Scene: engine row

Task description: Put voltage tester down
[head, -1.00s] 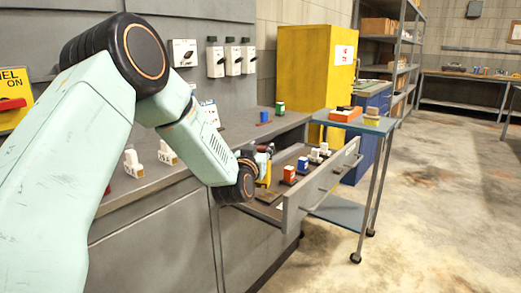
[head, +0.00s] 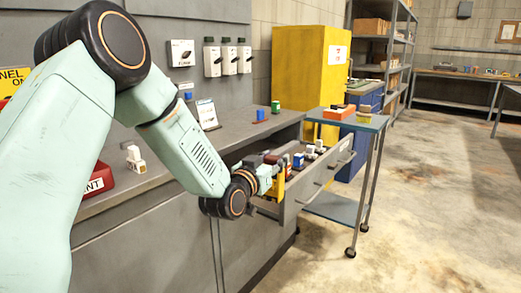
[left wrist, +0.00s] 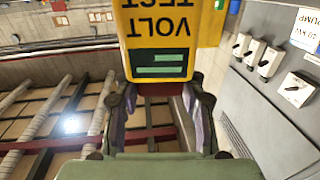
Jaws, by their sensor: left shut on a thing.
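The voltage tester (left wrist: 160,40) is yellow with black lettering and a green display strip. My left gripper (left wrist: 160,100) is shut on it in the left wrist view, its fingers on either side of the tester's near end. In the head view my left gripper (head: 274,166) is at the near left end of the open drawer (head: 320,180), and part of the yellow tester (head: 276,188) shows there. I cannot tell whether the tester touches the drawer. My arm hides part of the drawer. My right gripper is not in view.
The drawer holds several small red, blue and white items. The grey bench (head: 232,136) bears a blue block (head: 260,115) and a green can (head: 275,107). A blue cart (head: 352,121) stands beyond the drawer, before a yellow cabinet (head: 308,70). Open floor lies right.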

